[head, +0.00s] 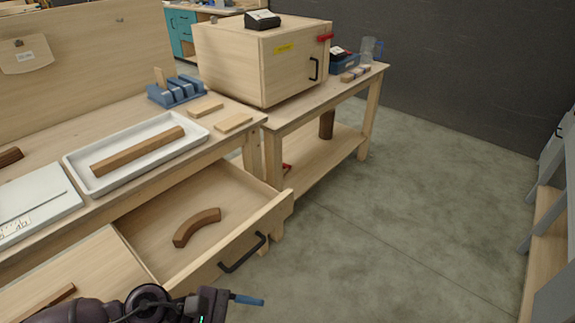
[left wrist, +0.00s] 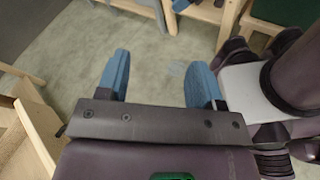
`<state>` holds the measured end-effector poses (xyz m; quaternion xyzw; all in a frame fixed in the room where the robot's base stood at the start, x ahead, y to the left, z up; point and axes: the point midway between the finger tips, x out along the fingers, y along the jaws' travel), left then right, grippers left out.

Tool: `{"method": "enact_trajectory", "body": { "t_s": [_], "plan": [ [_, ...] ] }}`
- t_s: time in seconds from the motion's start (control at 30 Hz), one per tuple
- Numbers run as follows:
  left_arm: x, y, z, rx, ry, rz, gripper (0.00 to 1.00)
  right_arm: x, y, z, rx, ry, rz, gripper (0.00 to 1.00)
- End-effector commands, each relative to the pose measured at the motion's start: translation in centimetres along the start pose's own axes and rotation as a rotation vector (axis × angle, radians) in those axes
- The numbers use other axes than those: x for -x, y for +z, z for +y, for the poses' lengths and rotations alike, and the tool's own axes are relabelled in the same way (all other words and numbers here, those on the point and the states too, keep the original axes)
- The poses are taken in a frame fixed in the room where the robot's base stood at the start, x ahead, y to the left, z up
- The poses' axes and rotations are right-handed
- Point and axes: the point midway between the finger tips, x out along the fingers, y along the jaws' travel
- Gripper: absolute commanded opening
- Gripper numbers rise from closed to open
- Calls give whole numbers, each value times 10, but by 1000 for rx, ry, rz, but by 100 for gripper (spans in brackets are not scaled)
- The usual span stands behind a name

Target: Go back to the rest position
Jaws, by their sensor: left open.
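My left gripper (left wrist: 158,82) is open, its two blue fingers apart with only bare floor between them in the left wrist view. In the head view its blue fingertip (head: 248,300) shows at the bottom, in front of the open drawer (head: 275,212). A curved brown wood piece (head: 196,226) lies in the drawer, apart from the gripper. My right gripper is not seen in either view.
A white tray (head: 75,164) with a wooden bar (head: 138,152) stands on the bench. A wooden cabinet (head: 290,70) with a black handle stands on the table behind. Grey shelving (head: 550,230) is at the right. The floor (head: 400,210) between is clear.

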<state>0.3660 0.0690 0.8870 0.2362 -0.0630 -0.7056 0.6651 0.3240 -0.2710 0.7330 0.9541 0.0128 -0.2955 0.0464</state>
Motion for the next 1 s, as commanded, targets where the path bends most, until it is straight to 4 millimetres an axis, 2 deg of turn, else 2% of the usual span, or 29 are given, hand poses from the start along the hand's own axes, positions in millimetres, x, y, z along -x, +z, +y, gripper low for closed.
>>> {"method": "enact_trajectory", "body": {
  "t_s": [0.07, 0.17, 0.27, 0.4, 0.47, 0.57, 0.67, 0.73, 0.77, 0.9, 1.0],
  "plan": [
    [-4, 8, 12, 271, 149, -93, 61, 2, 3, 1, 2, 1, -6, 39],
    [1, 10, 30, 627, 327, -224, 61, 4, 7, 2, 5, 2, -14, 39],
    [14, 2, 45, 985, 492, -378, 61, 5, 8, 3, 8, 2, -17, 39],
    [43, -25, 53, 1478, 706, -639, 61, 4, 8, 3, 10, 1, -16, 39],
    [58, -40, 49, 1683, 791, -770, 61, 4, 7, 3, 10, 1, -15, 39],
    [84, -70, 34, 2008, 927, -1022, 61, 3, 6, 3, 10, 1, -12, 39],
    [109, -100, 7, 2300, 1051, -1322, 61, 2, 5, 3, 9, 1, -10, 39],
    [124, -120, -19, 2472, 1127, -1561, 61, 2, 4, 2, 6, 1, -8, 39],
    [130, -128, -31, -2371, -1080, 1561, 61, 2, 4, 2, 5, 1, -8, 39],
    [149, -153, -83, -1929, -881, 1523, 61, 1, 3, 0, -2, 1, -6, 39],
    [155, -161, -110, -1729, -791, 1503, 61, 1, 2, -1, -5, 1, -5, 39]
  ]
}}
